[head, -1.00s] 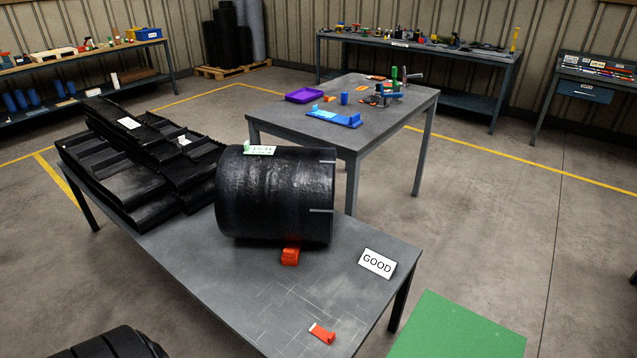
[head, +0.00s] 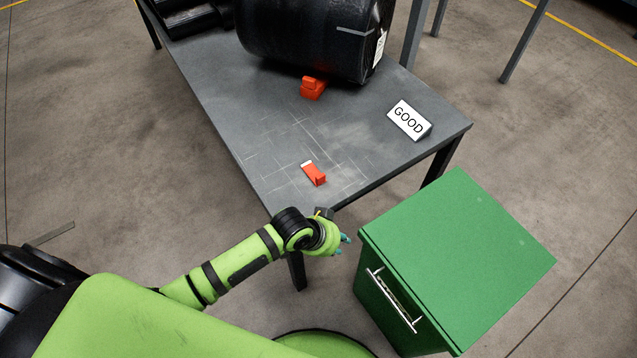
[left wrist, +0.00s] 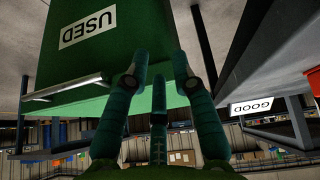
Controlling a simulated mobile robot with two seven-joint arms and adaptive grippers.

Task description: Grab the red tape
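A small red-orange piece with a white end (head: 314,174), which looks like the red tape, lies on the near end of the grey table (head: 270,130). A second red-orange piece (head: 312,88) sits by the black roll; I cannot tell which one is the red tape. My left gripper (head: 345,239) is beyond the table's near corner, between it and the green cabinet, apart from both pieces. In the left wrist view, its teal fingers (left wrist: 157,78) are spread and empty. A red patch (left wrist: 313,80) shows at that view's right edge. My right gripper is out of view.
The green cabinet (head: 460,255) with a front handle stands right of my left gripper and carries a "USED" label (left wrist: 88,31). A white "GOOD" sign (head: 409,120) stands on the table.

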